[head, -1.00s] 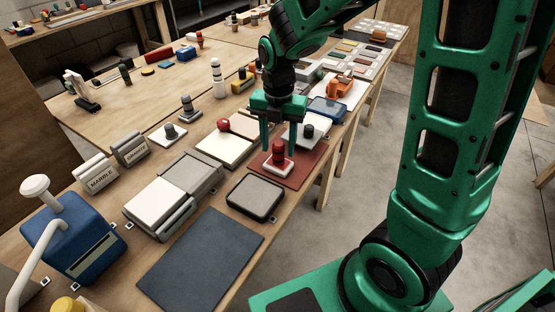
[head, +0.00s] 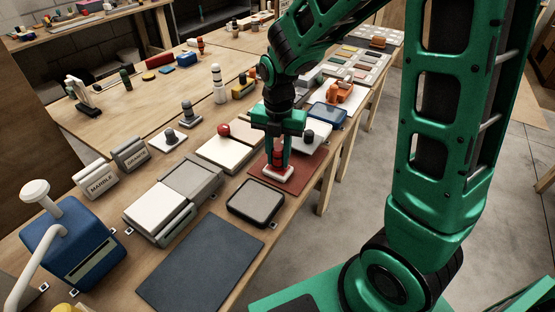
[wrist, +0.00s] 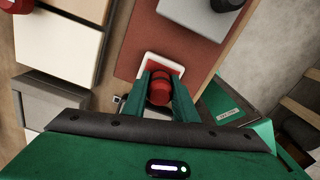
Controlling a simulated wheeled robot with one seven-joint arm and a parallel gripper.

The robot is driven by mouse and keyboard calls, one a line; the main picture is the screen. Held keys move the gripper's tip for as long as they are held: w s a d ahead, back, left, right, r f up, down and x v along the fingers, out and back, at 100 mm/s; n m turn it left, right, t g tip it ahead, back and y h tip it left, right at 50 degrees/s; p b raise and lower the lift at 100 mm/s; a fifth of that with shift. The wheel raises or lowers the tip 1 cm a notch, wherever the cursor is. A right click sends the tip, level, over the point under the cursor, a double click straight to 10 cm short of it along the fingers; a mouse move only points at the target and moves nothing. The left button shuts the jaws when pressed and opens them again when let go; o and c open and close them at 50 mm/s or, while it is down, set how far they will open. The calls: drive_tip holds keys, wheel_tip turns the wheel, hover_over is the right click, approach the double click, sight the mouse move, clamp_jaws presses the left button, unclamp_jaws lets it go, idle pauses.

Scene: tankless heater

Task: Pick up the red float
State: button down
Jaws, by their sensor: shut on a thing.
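The red float (head: 278,157) stands upright on a small white base plate (head: 279,175), which lies on the dark red mat (head: 300,167). My gripper (head: 278,160) is shut on the red float, with its green fingers on either side of it. In the wrist view the float (wrist: 160,88) shows between the two fingers, with the white plate (wrist: 161,64) under it and the red mat (wrist: 135,40) around it. The float's lower part is partly hidden by the fingers.
A grey-topped black tray (head: 256,203) and a dark slate mat (head: 200,260) lie nearer on the bench. A white block with a red knob (head: 223,130) stands left of my gripper.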

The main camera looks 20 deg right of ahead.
sight(278, 148)
drive_tip(key=shift+r, duration=0.5)
wheel_tip(278, 148, up, 3)
drive_tip(key=shift+f, duration=0.15)
drive_tip(key=s+a+r, duration=0.6)
drive_tip(key=a+r, duration=0.1)
drive_tip(key=a, duration=0.3)
drive_tip(key=shift+r, duration=0.1)
drive_tip(key=c, duration=2)
unclamp_jaws()
drive_tip(key=c, duration=0.4)
